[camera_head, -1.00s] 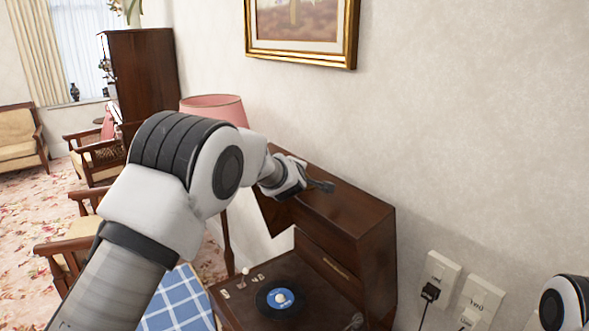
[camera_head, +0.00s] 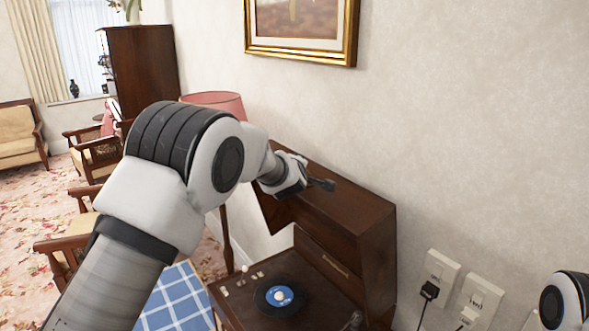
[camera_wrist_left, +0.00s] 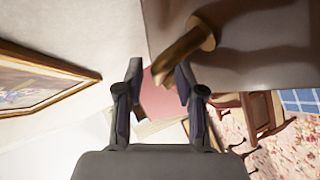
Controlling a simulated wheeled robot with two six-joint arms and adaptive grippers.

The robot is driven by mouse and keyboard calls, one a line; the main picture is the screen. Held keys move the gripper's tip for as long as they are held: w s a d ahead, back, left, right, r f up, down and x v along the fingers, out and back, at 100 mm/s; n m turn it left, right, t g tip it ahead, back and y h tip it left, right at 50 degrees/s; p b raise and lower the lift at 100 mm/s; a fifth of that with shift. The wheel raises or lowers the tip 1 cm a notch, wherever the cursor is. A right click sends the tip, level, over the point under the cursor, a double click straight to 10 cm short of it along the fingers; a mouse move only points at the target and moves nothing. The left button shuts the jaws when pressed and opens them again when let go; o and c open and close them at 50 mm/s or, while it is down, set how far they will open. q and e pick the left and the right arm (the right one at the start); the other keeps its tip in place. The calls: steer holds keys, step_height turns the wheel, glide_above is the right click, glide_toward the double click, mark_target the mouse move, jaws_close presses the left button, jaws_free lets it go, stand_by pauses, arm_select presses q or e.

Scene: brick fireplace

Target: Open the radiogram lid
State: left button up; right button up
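The radiogram (camera_head: 375,235) is a dark wooden cabinet against the wall. Its deck with a blue-labelled record (camera_head: 281,296) is exposed. The lid (camera_head: 345,204) stands raised at the back, its broad wooden face turned up. My left gripper (camera_head: 322,186) is at the lid's upper part; my arm and wrist hide some of it. In the left wrist view, the gripper's fingers (camera_wrist_left: 160,75) are apart. A curved brass handle (camera_wrist_left: 182,57) on a wooden surface shows near the right finger and partly between the tips in the picture; contact is unclear. My right gripper is out of view.
A pink lampshade (camera_head: 214,102) stands behind my left arm. A framed picture (camera_head: 352,45) hangs above the radiogram. Wall sockets (camera_head: 439,268) with a plug are at the right. Wooden armchairs (camera_head: 95,155) and a blue checked cloth (camera_head: 180,300) are at the left.

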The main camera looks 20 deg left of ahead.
arm_select(q)
steer(key=v, duration=1.1)
